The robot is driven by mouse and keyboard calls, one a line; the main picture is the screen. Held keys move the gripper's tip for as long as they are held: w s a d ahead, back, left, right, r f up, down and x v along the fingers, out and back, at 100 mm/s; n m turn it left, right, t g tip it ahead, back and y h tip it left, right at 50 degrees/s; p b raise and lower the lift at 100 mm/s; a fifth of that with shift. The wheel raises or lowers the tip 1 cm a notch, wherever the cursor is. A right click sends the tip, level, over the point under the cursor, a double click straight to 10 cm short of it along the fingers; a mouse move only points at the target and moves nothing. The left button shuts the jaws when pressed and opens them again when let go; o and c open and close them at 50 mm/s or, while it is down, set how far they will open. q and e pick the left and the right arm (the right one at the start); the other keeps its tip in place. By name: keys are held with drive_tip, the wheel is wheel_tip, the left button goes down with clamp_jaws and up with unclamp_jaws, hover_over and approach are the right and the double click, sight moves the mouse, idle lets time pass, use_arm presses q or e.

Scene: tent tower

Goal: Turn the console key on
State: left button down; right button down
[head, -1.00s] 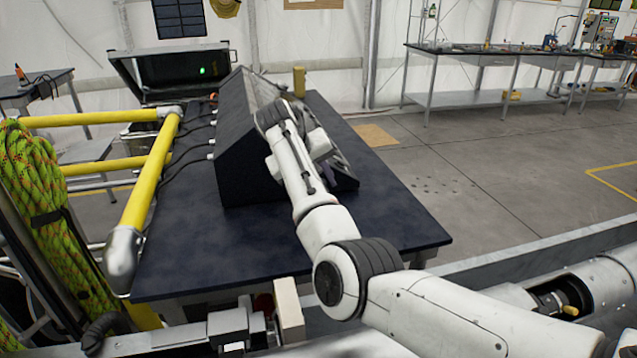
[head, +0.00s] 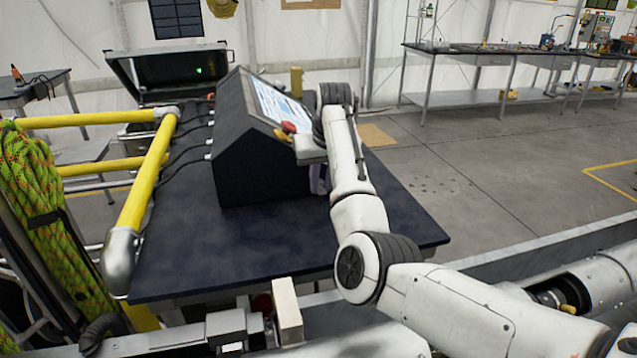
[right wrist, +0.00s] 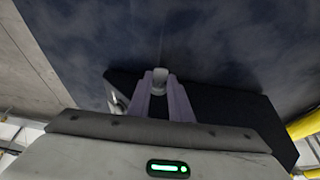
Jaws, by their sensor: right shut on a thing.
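The black wedge-shaped console (head: 245,160) stands on the dark table, with a lit blue-white screen (head: 277,106) on its sloping face. A red knob (head: 288,127) sits below the screen. My right gripper (head: 318,180) is at the console's right front side, mostly hidden behind its own wrist in the head view. In the right wrist view, its two purple fingers (right wrist: 160,95) are shut on a small pale metal piece, apparently the key (right wrist: 160,76). The key's turned angle cannot be made out. My left gripper is not in view.
The dark table (head: 220,250) is clear in front of the console. Yellow rails (head: 145,185) and cables run along its left side. An open black case (head: 165,75) with a green light stands behind. Open floor lies to the right.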

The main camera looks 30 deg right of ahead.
idle(0.3)
drive_tip(key=c, duration=1.6)
unclamp_jaws()
drive_tip(key=v, duration=0.7)
drive_tip(key=b+v, duration=0.1)
drive_tip(key=v, duration=0.2)
drive_tip(key=shift+s+d+r, duration=0.1)
drive_tip(key=shift+d+r, duration=0.1)
drive_tip(key=shift+d, duration=0.05)
